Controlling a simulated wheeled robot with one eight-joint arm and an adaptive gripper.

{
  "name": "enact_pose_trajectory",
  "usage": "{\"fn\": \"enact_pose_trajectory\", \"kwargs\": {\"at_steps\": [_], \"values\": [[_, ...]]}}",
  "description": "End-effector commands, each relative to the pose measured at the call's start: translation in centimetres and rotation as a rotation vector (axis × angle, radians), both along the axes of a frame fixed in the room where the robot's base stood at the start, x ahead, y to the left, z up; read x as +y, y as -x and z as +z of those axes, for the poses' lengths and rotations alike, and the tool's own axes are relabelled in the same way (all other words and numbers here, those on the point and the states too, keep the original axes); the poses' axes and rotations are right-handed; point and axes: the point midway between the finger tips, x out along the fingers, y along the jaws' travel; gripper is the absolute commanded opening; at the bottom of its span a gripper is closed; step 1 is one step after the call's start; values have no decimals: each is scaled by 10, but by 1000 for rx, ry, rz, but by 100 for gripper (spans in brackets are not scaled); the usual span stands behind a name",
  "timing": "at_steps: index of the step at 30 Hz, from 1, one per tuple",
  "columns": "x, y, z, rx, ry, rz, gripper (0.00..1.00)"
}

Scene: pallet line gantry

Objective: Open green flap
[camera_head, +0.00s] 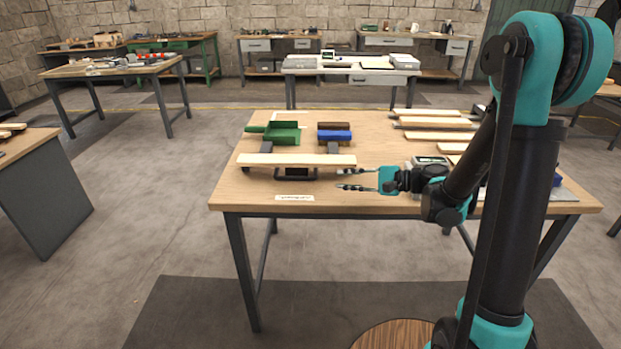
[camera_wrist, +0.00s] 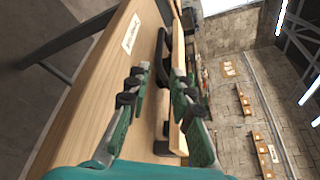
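The green flap (camera_head: 273,133) is at the back left of the wooden table, sticking out a little to the left with a handle-like end. A blue block (camera_head: 334,137) and a brown block (camera_head: 333,126) sit to its right. My gripper (camera_head: 348,179) is low over the table's front part, right of a long pale board and well apart from the green flap. Its two fingers point left, spread apart with nothing between them. The wrist view shows the open fingers (camera_wrist: 160,84) too. I cannot make out the green flap in the wrist view.
The pale board (camera_head: 297,160) lies across a dark stand in front of the flap. A label (camera_head: 295,197) lies near the table's front edge (camera_head: 330,210). Several wooden boards (camera_head: 437,124) and a small device (camera_head: 431,163) are on the right. Bare tabletop lies front left.

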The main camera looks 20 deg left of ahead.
Motion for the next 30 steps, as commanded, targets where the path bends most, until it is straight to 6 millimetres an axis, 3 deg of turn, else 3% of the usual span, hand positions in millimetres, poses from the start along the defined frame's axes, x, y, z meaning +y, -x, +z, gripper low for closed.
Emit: {"fn": "enact_pose_trajectory", "kwargs": {"at_steps": [5, 24, 30], "values": [[21, -2, -4, 0, 0, 4, 22], [140, -14, -31, -2, 2, 4, 22], [160, -17, -36, -2, 2, 1, 22]]}}
